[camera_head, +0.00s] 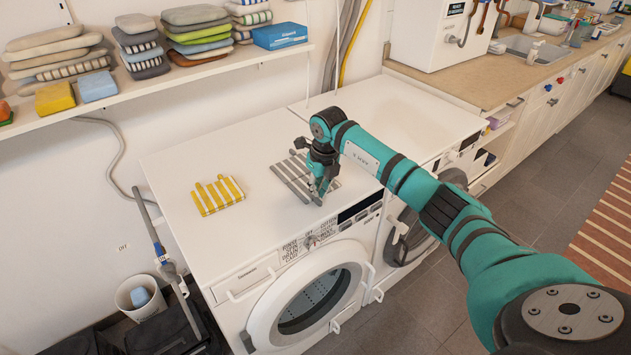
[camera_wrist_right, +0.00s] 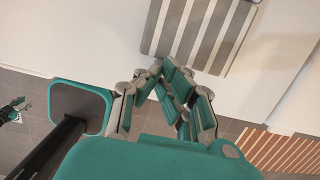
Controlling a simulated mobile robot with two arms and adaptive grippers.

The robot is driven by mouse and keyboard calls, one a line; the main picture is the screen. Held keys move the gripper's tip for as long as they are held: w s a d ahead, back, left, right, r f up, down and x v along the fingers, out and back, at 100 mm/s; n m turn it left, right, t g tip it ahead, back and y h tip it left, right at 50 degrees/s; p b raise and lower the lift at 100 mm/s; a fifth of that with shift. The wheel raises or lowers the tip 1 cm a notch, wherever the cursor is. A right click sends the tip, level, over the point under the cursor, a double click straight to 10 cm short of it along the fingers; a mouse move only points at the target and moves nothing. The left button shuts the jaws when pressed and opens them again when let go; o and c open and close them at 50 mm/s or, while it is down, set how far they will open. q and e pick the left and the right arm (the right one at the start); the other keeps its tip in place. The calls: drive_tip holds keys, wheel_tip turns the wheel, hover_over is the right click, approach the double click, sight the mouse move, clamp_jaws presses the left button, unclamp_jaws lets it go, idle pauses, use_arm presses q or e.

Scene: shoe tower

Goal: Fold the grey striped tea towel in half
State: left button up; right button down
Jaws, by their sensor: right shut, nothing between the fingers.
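The grey striped tea towel (camera_head: 291,172) lies flat on top of the white washing machine, partly hidden behind my right gripper. My right gripper (camera_head: 318,197) is at the towel's front edge, pointing down, with its fingers shut and nothing between them. In the right wrist view the towel (camera_wrist_right: 203,28) shows wide grey and white stripes, and the shut fingertips (camera_wrist_right: 172,72) are at its near edge. I cannot tell whether they touch the cloth. My left gripper does not show in the head view.
A yellow striped cloth (camera_head: 217,194) lies to the left on the same washing machine top (camera_head: 190,160). A shelf (camera_head: 200,70) with several stacks of folded towels runs along the wall. The top to the right (camera_head: 400,105) is bare apart from my arm above it.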

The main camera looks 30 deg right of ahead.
drive_tip(key=shift+w+r, duration=0.1)
drive_tip(key=shift+r, duration=0.35)
drive_tip(key=shift+w+r+g+p, duration=0.2)
drive_tip(key=shift+r+g+p, duration=0.35)
drive_tip(key=shift+r, duration=0.45)
drive_tip(key=shift+r, duration=0.1)
drive_tip(key=shift+w+r+g, duration=0.3)
drive_tip(key=shift+r+g, duration=0.25)
drive_tip(key=shift+r, duration=0.35)
drive_tip(key=shift+w+r+g, duration=0.25)
drive_tip(key=shift+r+g, duration=0.25)
drive_tip(key=shift+r, duration=0.5)
